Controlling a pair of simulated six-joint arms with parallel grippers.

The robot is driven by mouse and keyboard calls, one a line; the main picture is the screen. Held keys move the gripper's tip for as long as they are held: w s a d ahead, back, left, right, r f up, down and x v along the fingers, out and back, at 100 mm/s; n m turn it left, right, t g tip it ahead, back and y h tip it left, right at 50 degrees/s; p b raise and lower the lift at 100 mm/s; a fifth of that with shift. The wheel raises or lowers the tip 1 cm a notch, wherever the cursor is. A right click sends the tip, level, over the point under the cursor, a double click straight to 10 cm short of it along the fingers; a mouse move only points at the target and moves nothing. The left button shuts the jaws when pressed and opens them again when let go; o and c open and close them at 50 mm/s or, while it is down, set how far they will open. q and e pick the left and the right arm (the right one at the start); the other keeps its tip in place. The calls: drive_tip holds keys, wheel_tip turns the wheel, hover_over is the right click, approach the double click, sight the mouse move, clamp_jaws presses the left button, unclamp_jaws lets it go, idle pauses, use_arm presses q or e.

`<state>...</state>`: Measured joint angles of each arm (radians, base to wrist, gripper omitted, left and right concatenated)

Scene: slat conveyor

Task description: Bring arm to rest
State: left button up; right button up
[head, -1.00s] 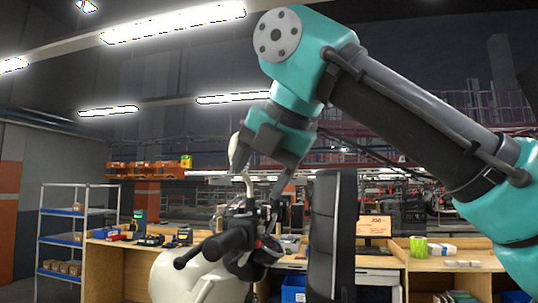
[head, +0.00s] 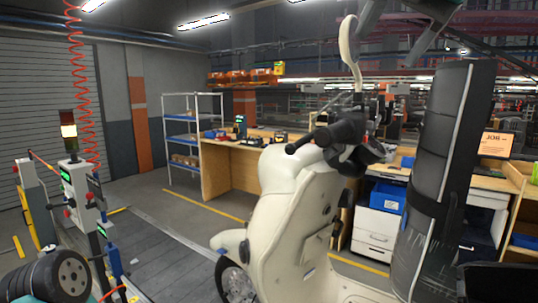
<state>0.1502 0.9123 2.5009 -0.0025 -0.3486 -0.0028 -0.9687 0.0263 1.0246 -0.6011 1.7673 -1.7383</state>
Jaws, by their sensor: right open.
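My right gripper (head: 405,22) shows only partly at the top edge of the head view, its dark fingers spread apart and nothing seen between them. The rest of my right arm is out of frame. A cream scooter (head: 288,225) stands upright below and to the left of the gripper. Its pale mirror (head: 349,45) stands on a stem above the handlebar (head: 335,133), just left of the gripper's left finger. I cannot tell whether finger and mirror touch. My left gripper is not in view.
Behind are a wooden workbench (head: 229,170), a wire shelf rack (head: 187,105) and white drawers (head: 376,223). A control post with a lamp (head: 70,150) stands at left. The floor between post and scooter is clear.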

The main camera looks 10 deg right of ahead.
sight(339, 126)
drive_tip(key=x, duration=1.4)
drive_tip(key=shift+f, duration=0.2)
drive_tip(key=shift+r, duration=0.1)
drive_tip(key=v, duration=1.4)
drive_tip(key=x, duration=1.7)
drive_tip(key=shift+w+a+r+m, duration=0.3)
drive_tip(key=shift+w+a, duration=0.05)
drive_tip(key=shift+a, duration=0.1)
drive_tip(key=shift+s, duration=0.1)
